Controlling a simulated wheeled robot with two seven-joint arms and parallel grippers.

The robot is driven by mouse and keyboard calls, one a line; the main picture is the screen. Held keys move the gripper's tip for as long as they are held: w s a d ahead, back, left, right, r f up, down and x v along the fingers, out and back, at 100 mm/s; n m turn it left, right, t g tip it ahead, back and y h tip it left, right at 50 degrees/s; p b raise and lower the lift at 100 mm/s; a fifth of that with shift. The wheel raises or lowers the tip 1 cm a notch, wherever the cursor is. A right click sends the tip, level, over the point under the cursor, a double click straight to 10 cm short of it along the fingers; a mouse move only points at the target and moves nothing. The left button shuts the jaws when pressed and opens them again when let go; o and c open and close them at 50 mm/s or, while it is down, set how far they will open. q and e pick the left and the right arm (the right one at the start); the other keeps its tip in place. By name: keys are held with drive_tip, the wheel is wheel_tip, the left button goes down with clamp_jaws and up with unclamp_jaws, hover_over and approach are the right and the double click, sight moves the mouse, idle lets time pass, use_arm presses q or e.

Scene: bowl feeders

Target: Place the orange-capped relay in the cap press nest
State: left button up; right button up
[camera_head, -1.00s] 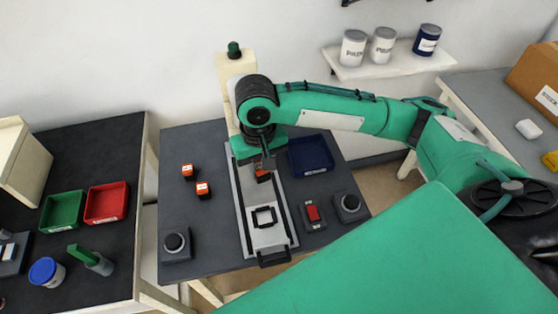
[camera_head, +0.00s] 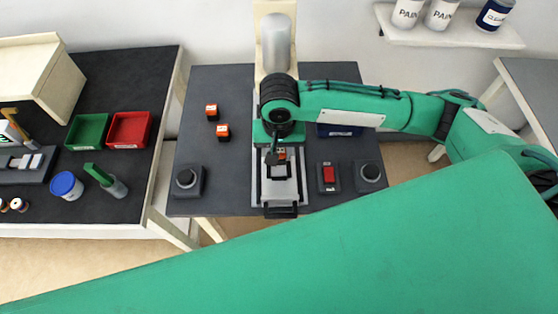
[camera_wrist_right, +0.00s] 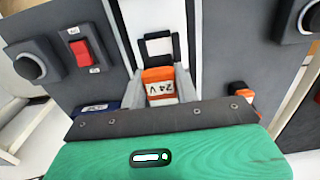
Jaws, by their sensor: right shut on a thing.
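My right gripper (camera_wrist_right: 160,90) is shut on an orange-capped relay (camera_wrist_right: 158,78), whose white label reads 24 V. In the head view, the gripper (camera_head: 276,156) and relay (camera_head: 282,154) are over the pale slide of the cap press, just behind the nest. The nest, a black square frame (camera_wrist_right: 159,46), lies beyond the relay in the wrist view; the relay's near end appears outside it. In the head view the arm partly hides the nest. The height of the relay above the slide is unclear. My left gripper is not in view.
Two other orange-capped relays (camera_head: 212,112) (camera_head: 223,132) stand left of the press. Right of the slide are a red switch (camera_head: 328,176), a black knob (camera_head: 370,174) and a blue tray (camera_head: 340,130), partly hidden by my arm. Another knob (camera_head: 187,180) stands front left.

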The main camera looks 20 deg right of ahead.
wheel_tip(320, 180, down, 2)
drive_tip(key=shift+f, duration=1.95)
drive_tip(key=o, duration=1)
drive_tip(key=shift+f, duration=0.1)
drive_tip(key=shift+c, duration=0.2)
wheel_tip(320, 180, up, 12)
drive_tip(key=shift+r, duration=0.15)
drive_tip(key=shift+s, duration=0.1)
